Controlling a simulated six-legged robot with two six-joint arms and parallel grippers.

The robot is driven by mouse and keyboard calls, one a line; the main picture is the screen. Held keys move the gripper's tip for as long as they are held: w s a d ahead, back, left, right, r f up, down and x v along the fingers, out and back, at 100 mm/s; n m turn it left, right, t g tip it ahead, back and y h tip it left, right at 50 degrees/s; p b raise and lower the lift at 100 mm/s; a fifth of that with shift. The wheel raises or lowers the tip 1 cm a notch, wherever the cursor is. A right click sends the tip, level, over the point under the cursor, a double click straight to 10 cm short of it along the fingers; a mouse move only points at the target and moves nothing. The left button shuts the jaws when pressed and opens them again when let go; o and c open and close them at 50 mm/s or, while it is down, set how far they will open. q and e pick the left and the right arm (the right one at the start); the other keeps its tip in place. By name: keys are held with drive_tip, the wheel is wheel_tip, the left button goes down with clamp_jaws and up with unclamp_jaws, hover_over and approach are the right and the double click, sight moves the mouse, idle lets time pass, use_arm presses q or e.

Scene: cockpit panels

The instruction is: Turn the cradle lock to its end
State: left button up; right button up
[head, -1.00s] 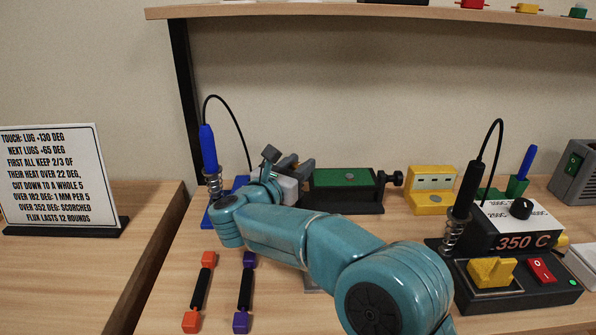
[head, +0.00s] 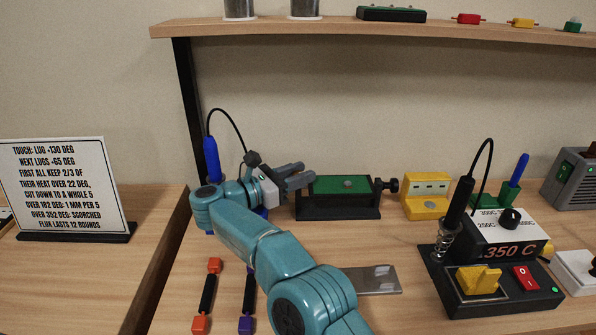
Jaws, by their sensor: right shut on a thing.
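The cradle (head: 345,209) is a black holder with a green board (head: 330,187) in it, mid-table toward the back. A black knob (head: 387,186) stands out from its right end. My right gripper (head: 304,177) points right at the cradle's left end, its dark fingers shut. They are closed on the cradle lock there, which the fingers hide, so its angle cannot be told. My left gripper is not in view.
A blue iron (head: 211,160) in its stand is behind my right wrist. A yellow block (head: 428,195) stands right of the cradle. The 350 C station (head: 510,250) is at right. Orange-ended (head: 207,295) and purple-ended (head: 248,300) rods and a grey plate (head: 378,279) lie in front.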

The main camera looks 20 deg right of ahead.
drive_tip(key=shift+d+r, duration=0.1)
drive_tip(key=o, duration=0.9)
drive_tip(key=shift+o, duration=0.2)
wheel_tip(320, 180, up, 9)
drive_tip(key=p, duration=0.4)
wheel_tip(320, 180, up, 11)
drive_tip(key=p, duration=1)
drive_tip(key=shift+o, duration=0.2)
